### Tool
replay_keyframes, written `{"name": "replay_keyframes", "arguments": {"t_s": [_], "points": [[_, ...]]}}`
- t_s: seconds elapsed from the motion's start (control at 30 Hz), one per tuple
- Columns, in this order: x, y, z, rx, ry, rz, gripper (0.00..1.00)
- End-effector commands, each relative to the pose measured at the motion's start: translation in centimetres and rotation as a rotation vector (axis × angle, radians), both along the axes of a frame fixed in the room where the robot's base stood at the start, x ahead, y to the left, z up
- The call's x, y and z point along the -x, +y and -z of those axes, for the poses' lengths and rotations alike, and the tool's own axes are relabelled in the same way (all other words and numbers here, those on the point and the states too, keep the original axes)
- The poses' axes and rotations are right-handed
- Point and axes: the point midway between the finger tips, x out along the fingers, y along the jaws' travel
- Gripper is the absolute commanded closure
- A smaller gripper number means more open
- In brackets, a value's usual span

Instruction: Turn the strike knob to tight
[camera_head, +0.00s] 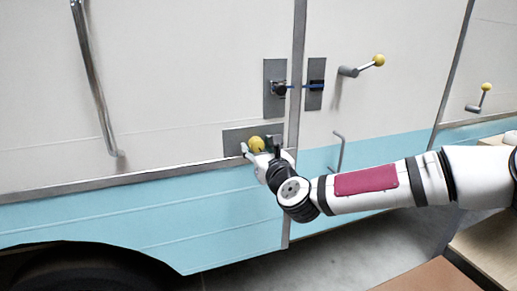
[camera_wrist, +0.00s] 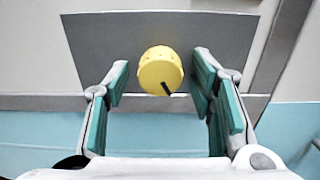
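A round yellow knob (camera_wrist: 161,71) with a dark pointer mark sits on a grey plate (camera_wrist: 225,32) on the camper wall. In the wrist view its mark points down and slightly right. No lettering for tight can be read. In the head view the knob (camera_head: 256,144) and its plate (camera_head: 234,136) are low on the wall, left of the vertical seam. My gripper (camera_wrist: 161,88) is open, with one finger on each side of the knob and a visible gap on both sides. It also shows in the head view (camera_head: 259,150), in front of the plate.
Two grey plates (camera_head: 274,105) with a dark latch and blue strip span the seam above. Crank handles with yellow balls (camera_head: 379,60) (camera_head: 487,87) stick out on the right. A grey bent handle (camera_head: 339,150) is right of my gripper. A long metal grab bar (camera_head: 93,80) is on the left.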

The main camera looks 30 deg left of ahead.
Motion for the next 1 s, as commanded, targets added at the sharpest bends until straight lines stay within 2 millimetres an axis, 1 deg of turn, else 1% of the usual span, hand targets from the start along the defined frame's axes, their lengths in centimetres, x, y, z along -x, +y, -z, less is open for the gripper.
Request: {"name": "replay_keyframes", "arguments": {"t_s": [0.03, 0.07, 0.1, 0.17, 0.57, 0.77, 1.0], "points": [[0.00, -0.01, 0.00, 0.000, 0.000, 0.000, 0.66], [0.00, -0.01, 0.00, 0.000, 0.000, 0.000, 0.73], [0.00, -0.01, 0.00, 0.000, 0.000, 0.000, 0.82], [0.01, -0.02, 0.00, 0.000, 0.000, 0.000, 0.95], [0.01, -0.02, 0.01, 0.033, -0.039, 0.000, 0.95], [-0.04, -0.06, 0.03, 0.110, -0.131, 0.001, 0.95], [-0.07, -0.07, 0.05, 0.250, -0.295, 0.000, 0.95]]}}
